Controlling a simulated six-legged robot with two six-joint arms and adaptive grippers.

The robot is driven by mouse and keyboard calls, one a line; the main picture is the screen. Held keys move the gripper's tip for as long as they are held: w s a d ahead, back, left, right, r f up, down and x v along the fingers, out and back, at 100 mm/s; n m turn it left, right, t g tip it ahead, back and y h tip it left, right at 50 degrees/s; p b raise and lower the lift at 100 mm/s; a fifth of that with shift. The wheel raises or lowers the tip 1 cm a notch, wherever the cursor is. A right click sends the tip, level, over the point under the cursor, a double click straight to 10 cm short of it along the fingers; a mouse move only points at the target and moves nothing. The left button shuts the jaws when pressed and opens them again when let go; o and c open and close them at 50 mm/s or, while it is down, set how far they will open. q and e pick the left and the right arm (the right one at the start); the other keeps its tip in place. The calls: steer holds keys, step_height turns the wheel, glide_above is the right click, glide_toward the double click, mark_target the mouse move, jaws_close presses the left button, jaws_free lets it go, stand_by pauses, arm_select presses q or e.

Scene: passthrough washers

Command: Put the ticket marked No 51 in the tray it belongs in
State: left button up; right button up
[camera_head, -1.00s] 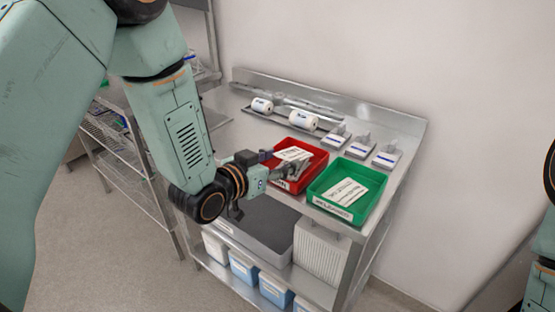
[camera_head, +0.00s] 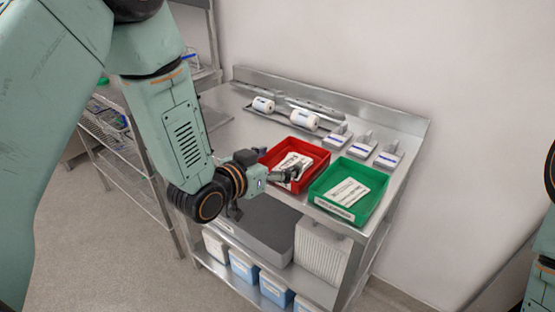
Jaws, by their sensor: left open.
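A red tray (camera_head: 316,154) stands on the steel table, with a white printed ticket (camera_head: 292,163) lying in it. A green tray (camera_head: 318,187) stands to its right, with a white printed paper (camera_head: 348,191) in it. The print is too small to read, so I cannot tell which paper is No 51. My left gripper (camera_head: 296,174) is open at the near side of the red tray, its fingers over the tray beside the ticket. My right gripper is out of view; only part of that arm shows at the right edge.
The steel table (camera_head: 225,125) holds two white rolls (camera_head: 304,119) and several small label-marked holders (camera_head: 361,151) at the back. A grey bin (camera_head: 262,231) and blue-and-white boxes (camera_head: 243,264) are on the shelf below. A wire rack (camera_head: 115,160) stands at the left.

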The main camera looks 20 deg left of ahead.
arm_select(q)
steer(key=v, duration=0.7)
steer(key=shift+a, duration=0.15)
steer(key=shift+s, duration=0.2)
